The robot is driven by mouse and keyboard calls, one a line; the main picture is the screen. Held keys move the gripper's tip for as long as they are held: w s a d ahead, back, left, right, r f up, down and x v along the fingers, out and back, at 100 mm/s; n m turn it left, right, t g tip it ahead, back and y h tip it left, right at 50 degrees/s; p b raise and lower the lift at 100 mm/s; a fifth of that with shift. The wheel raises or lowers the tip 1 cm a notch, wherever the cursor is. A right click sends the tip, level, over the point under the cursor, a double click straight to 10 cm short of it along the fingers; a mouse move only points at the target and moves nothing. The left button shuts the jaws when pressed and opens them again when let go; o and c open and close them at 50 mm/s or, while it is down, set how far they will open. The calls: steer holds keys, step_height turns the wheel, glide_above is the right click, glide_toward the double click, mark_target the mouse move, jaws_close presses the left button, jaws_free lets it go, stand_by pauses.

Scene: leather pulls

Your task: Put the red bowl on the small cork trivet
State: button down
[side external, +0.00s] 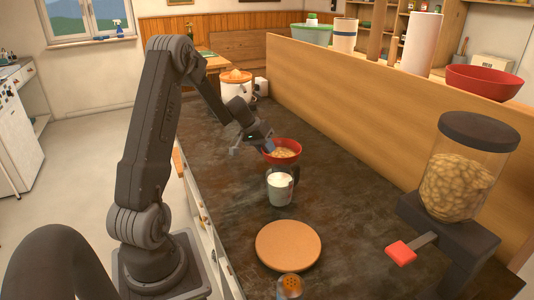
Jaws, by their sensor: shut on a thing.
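A red bowl (284,155) with pale tan contents is on the dark counter, behind a mug. My gripper (265,147) is at the left side of this bowl and is shut on its rim. Whether the bowl rests on the counter or is slightly raised, I cannot tell. The round cork trivet (288,246) lies flat and bare on the counter, nearer the camera. The mug hides a little of the bowl's near side.
The mug (280,188), with white contents, stands between bowl and trivet. A shaker (289,286) stands at the trivet's near edge. A dispenser (455,180) with a red handle is at right. Another red bowl (485,84) sits on the wooden ledge. A white pot (236,86) is behind.

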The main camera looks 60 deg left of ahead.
steer(key=shift+f, duration=0.7)
steer(key=shift+f, duration=0.15)
steer(key=c, duration=1.1)
jaws_free()
